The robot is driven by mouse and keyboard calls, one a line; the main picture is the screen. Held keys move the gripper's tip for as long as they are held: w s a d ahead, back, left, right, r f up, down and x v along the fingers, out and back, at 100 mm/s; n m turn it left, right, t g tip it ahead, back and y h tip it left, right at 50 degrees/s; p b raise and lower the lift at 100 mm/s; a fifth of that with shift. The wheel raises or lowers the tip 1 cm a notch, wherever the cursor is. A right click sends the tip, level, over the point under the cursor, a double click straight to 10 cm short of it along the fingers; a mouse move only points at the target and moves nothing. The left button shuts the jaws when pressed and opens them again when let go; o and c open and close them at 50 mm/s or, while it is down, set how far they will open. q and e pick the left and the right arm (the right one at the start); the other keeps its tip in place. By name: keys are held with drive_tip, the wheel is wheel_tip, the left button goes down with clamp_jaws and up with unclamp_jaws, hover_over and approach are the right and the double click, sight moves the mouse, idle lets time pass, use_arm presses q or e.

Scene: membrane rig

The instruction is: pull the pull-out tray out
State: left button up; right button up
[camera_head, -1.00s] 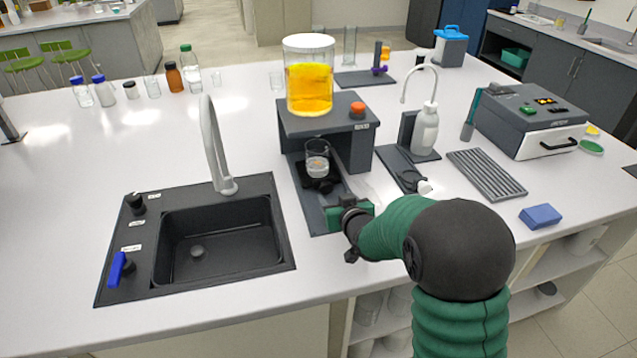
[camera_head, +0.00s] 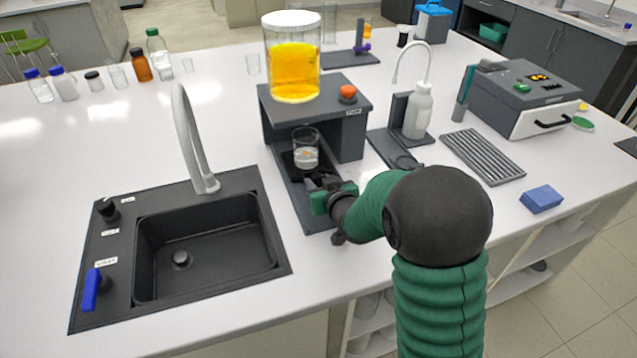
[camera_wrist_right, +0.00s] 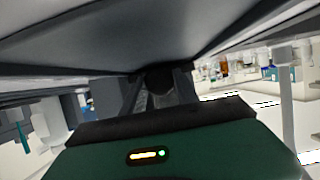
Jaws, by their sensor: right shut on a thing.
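The dark pull-out tray (camera_head: 290,161) sits low in the front opening of the grey membrane rig (camera_head: 318,100). A glass beaker (camera_head: 306,151) with a little pale content stands on it. My right gripper (camera_head: 320,184) is at the tray's front, low over the rig's base plate (camera_head: 314,222), and is shut on the tray's handle. The gripper hides most of the handle. In the right wrist view a dark round knob (camera_wrist_right: 158,79) shows just beyond my green and black gripper. My left gripper is not in view.
A clear vessel of yellow liquid (camera_head: 296,62) stands on the rig, beside an orange knob (camera_head: 347,92). A black sink (camera_head: 190,250) with a tall faucet (camera_head: 190,140) is to the left. A wash bottle (camera_head: 418,112) and a slotted rack (camera_head: 482,156) are to the right.

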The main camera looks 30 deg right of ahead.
drive_tip(key=shift+f, duration=0.1)
clamp_jaws()
drive_tip(key=shift+s, duration=0.1)
drive_tip(key=shift+f, duration=0.1)
idle(0.6)
